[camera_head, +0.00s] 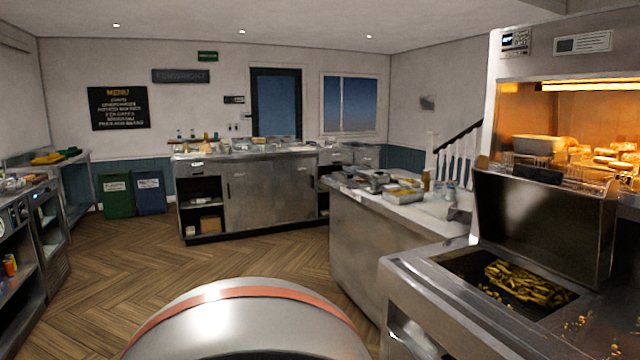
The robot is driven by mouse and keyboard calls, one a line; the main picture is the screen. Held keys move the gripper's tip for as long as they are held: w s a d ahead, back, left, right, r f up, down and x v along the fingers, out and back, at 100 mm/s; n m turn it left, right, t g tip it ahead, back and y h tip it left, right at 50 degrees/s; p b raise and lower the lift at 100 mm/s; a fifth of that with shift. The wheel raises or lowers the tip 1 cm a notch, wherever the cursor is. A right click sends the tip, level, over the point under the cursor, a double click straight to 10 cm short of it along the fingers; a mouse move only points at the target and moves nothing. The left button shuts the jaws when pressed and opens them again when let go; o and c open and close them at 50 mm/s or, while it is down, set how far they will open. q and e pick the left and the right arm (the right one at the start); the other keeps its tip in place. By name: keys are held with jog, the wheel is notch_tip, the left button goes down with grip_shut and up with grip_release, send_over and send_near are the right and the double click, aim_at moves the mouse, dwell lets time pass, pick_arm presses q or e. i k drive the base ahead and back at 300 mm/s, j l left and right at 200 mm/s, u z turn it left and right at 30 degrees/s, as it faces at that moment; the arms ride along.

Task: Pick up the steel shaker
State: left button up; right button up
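I cannot pick out the steel shaker with certainty. Several small containers stand on the right-hand counter (432,208), among them an amber bottle (426,181) and a small pale or metallic container (450,190), too small to identify. Neither of my grippers is in view.
A fryer station with a tray of chips (525,284) and a lit warming cabinet (570,110) fills the right. A steel back counter (270,195) holds bottles and trays. Green (117,195) and blue (150,192) bins stand left of it. The wooden floor (150,265) between is clear.

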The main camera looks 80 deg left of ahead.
aim_at(375, 178)
jog(key=u, duration=2.2)
jog(key=i+j+u, duration=0.4)
jog(key=i, duration=0.4)
jog(key=i+l+u, duration=0.1)
jog(key=i+u, duration=0.2)
jog(key=i, duration=0.4)
jog(key=i+j, duration=0.1)
jog(key=i, duration=1.4)
jog(key=i+j+z, duration=0.1)
jog(key=i+z, duration=0.4)
jog(key=i+j+z, duration=0.3)
jog(key=i+z, duration=0.2)
jog(key=i, duration=0.05)
